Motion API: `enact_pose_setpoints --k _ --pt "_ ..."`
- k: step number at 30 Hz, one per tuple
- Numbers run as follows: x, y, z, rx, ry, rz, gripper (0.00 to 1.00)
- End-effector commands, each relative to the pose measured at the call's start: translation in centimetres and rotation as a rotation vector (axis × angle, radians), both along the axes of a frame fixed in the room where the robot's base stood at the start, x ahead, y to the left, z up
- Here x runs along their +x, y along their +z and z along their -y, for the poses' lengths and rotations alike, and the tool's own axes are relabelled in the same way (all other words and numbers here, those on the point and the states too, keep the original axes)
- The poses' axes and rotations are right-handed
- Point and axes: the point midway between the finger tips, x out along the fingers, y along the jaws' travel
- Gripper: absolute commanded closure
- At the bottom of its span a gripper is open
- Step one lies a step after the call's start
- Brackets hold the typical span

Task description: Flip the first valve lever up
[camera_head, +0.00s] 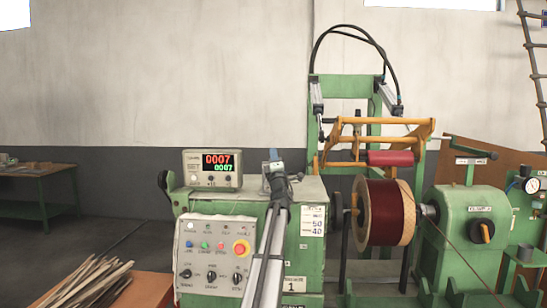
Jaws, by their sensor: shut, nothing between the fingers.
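My arm rises from the bottom centre, and my gripper (272,156) is at its far end, above the top of the green cabinet (308,190). It is shut and appears empty; its fingertips are small and dark. I cannot clearly make out a valve lever near it, and my arm and gripper hide part of the cabinet top. A black handle (479,154) stands on a green post at the right, well apart from my gripper. I cannot tell whether it is a valve lever.
A display box (213,168) reading 0007 stands left of my gripper. A control panel (214,255) with a red stop button is below. A red-brown coil (383,212) and yellow frame (345,145) are to the right. A table with wood strips (85,283) is lower left.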

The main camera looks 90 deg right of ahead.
Motion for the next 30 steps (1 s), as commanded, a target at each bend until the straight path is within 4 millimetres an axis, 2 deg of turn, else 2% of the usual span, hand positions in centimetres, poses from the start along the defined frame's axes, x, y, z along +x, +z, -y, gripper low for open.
enact_pose_setpoints --k 13,17,23,30 --pt "0.0 0.0 0.0 0.000 0.000 0.000 1.00" --pt "-0.1 0.1 -0.5 0.000 -0.001 -0.001 1.00" --pt "-0.6 0.5 -3.3 -0.001 -0.001 0.000 1.00" --pt "-1.5 1.4 -7.9 -0.001 -0.001 0.000 1.00"
